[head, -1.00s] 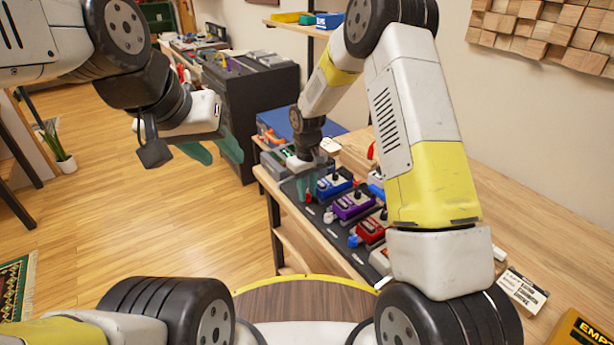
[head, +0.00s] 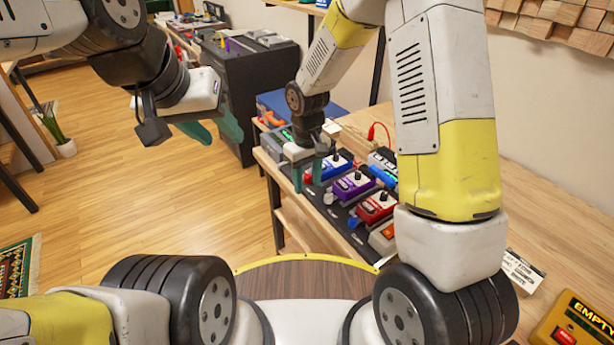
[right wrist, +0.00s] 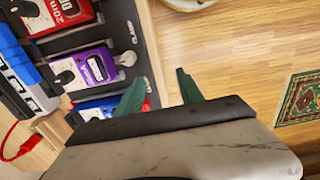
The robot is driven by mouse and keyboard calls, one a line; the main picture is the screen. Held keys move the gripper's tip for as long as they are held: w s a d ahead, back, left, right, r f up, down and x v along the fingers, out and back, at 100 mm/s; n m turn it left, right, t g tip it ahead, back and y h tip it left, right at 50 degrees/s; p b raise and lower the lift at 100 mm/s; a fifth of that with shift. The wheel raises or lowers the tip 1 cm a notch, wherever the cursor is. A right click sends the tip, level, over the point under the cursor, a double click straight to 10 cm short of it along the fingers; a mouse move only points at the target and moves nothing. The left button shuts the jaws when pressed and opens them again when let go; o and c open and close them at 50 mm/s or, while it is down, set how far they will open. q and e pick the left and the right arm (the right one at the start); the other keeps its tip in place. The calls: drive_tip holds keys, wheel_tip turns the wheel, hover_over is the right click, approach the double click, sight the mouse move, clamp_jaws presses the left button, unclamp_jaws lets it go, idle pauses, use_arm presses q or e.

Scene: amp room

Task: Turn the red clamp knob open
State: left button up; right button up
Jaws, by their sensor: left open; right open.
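The red clamp knob (head: 308,177) is a small red shape at the left end of the pedal board (head: 339,215), beside the blue pedal (head: 328,168). My right gripper (head: 307,173) is open right at it, its green fingers pointing down and partly hiding it. In the right wrist view a bit of red knob (right wrist: 146,104) shows just beside one finger of the open right gripper (right wrist: 161,90). I cannot tell whether the fingers touch it. My left gripper (head: 213,131) is open and empty, raised over the floor at the left.
A purple pedal (head: 353,186), a red pedal (head: 375,207), a pale knob (head: 328,198) and a blue knob (head: 354,222) are along the board. A black cabinet (head: 252,95) stands behind. The wooden bench (head: 545,215) has free room at the right.

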drive_tip(key=s, duration=0.7)
drive_tip(key=shift+r, duration=0.3)
drive_tip(key=s+d+r+m+t, duration=0.2)
drive_tip(key=s+d+r, duration=0.1)
drive_tip(key=r, duration=0.5)
drive_tip(key=s+d+r+m+t+y, duration=0.1)
drive_tip(key=s+d+r, duration=0.3)
drive_tip(key=r, duration=0.5)
drive_tip(key=s+d+r+m+t+y, duration=0.1)
drive_tip(key=s+d+r+m+t, duration=0.2)
drive_tip(key=d+r, duration=0.3)
wheel_tip(320, 180, up, 3)
drive_tip(key=shift+s+d+f, duration=0.2)
drive_tip(key=shift+s+d, duration=0.15)
drive_tip(key=shift+d, duration=0.05)
